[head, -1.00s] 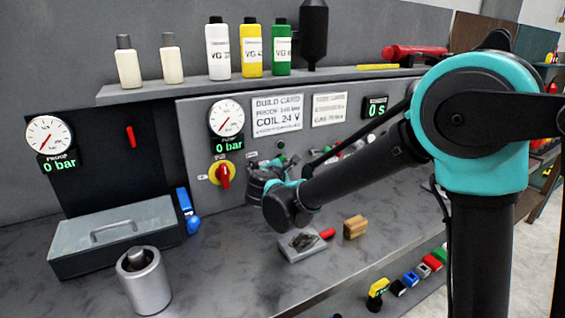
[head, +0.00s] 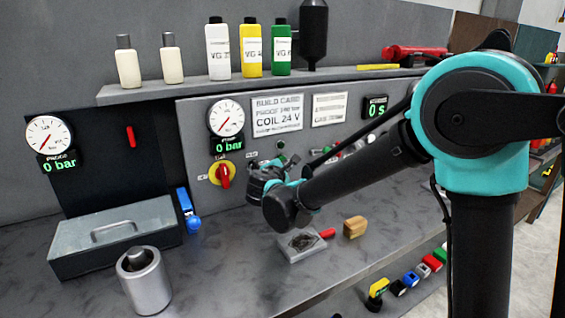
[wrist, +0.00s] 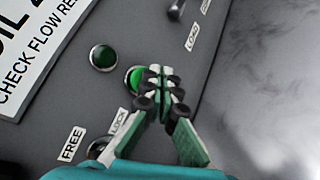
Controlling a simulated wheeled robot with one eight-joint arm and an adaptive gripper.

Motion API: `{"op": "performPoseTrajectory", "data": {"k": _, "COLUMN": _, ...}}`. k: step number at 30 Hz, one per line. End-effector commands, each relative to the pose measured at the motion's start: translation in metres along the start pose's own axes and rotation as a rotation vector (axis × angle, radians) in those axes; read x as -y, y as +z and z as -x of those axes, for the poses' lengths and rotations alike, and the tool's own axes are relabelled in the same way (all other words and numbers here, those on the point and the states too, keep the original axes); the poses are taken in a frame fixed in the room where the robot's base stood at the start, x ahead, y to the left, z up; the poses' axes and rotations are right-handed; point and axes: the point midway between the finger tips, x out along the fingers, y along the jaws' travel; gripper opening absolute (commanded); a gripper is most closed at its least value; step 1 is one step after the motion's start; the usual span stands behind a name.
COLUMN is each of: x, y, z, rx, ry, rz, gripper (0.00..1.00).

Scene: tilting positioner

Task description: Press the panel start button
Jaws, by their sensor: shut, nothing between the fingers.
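The grey control panel (head: 200,135) stands upright behind the bench. In the wrist view, a bright green round button (wrist: 134,79) in a metal ring sits on the panel, partly covered by my gripper (wrist: 163,82). My gripper is shut and empty, with its tips at the button's right edge in the picture; I cannot tell whether they touch it. A darker green round lamp or button (wrist: 103,57) is just up and left of it. In the head view, my wrist (head: 268,182) is close to the panel, and the fingertips are hard to make out.
A FREE/LOCK control lies below the button in the wrist view, with its FREE label (wrist: 72,142). In the head view, a red-and-yellow knob (head: 223,175) is left of my wrist. A grey block (head: 303,248) and a wooden block (head: 354,227) lie on the bench below.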

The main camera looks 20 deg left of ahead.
Motion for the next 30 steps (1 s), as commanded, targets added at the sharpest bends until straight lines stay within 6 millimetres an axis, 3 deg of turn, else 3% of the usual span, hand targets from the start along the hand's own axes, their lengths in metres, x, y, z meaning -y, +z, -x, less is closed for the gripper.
{"op": "performPoseTrajectory", "data": {"k": 30, "x": -0.006, "y": -0.0056, "z": -0.0078, "rx": 0.0, "ry": 0.0, "rz": 0.0, "gripper": 0.0}}
